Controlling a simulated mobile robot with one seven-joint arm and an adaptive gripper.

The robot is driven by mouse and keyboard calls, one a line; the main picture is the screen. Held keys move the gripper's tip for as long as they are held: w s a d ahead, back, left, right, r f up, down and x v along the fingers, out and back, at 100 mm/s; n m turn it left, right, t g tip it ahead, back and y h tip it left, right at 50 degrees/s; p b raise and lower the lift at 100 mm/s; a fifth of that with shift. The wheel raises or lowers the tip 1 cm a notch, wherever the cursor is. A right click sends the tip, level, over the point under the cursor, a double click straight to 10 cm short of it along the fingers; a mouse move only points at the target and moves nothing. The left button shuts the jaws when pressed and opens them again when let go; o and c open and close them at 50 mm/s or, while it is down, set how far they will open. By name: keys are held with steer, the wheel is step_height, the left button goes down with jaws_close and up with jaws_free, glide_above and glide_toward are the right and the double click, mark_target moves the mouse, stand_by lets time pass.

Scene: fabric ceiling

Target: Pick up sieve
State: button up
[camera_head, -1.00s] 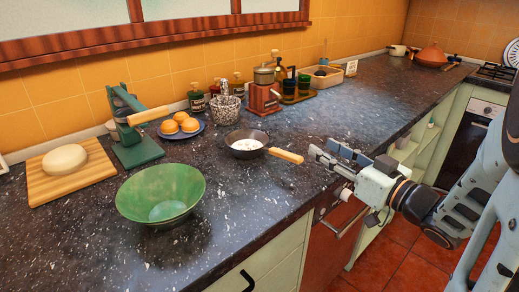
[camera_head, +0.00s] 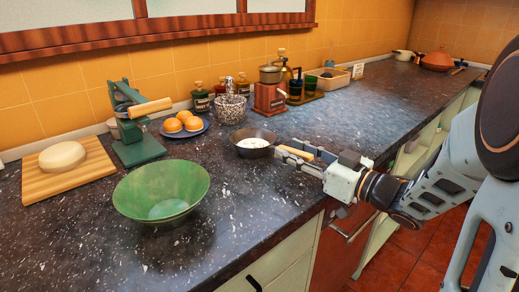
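The sieve (camera_head: 256,144) looks like a dark round pan with white bits inside and a short wooden handle (camera_head: 293,152). It sits on the dark speckled counter, near the middle of the view, with its handle pointing right toward the front edge. My gripper (camera_head: 296,156) comes in from the right, low over the counter. Its fingers are apart and lie at the handle, with part of the handle showing between or behind them. I cannot tell whether they touch it. The outer end of the handle is partly hidden by the gripper.
A green bowl (camera_head: 161,190) stands front left of the sieve. A green press (camera_head: 137,130) and a wooden board (camera_head: 68,182) are at left.

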steer(key=shift+x, duration=1)
steer(key=shift+c, duration=0.2)
jaws_close()
steer(key=shift+r, duration=0.25)
